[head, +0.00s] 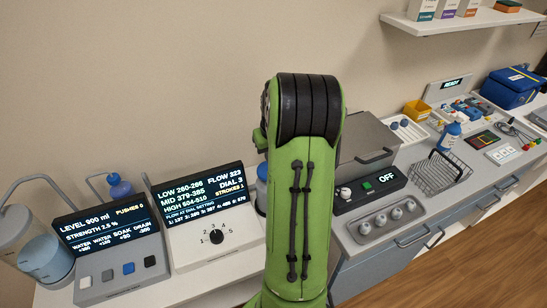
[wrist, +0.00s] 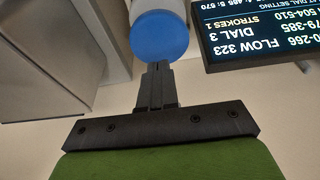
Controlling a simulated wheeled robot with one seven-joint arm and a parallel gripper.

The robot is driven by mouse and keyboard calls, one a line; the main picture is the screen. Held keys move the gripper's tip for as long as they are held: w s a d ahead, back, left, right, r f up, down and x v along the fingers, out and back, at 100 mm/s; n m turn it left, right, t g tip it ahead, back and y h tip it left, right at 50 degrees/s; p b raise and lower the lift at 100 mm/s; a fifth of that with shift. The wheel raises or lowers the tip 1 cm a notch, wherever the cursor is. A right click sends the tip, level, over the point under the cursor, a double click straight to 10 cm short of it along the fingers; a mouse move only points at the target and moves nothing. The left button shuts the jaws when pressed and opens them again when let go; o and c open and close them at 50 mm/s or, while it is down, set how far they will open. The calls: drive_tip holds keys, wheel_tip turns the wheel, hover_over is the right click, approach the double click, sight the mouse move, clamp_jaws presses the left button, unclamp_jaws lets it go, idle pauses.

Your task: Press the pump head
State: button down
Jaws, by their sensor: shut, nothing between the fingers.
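A round blue cap (wrist: 160,38), which looks like the pump head, sits on a pale cylinder in the wrist view. My gripper (wrist: 158,66) is shut and empty, with its fingertips at the cap's near edge in the picture; I cannot tell whether they touch. In the head view my green arm hides the gripper, and a sliver of a blue-topped cylinder (head: 262,172) shows just left of the arm. The display (head: 200,198) beside it reads FLOW 323, DIAL 3, STROKES 1, and its dial (head: 216,237) has marks from 1 up. It also shows upside down in the wrist view (wrist: 255,28).
At left stand another display (head: 102,222) with several buttons, and a blue-topped bottle (head: 119,187) behind it. Right of my arm are a grey box (head: 365,140), an OFF panel (head: 386,179), a knob tray (head: 385,222) and a wire basket (head: 440,173). The wall is close behind.

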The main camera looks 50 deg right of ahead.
drive_tip(key=v, duration=0.8)
drive_tip(key=shift+a+p, duration=0.25)
drive_tip(key=shift+p, duration=0.1)
drive_tip(key=shift+w+f, duration=0.1)
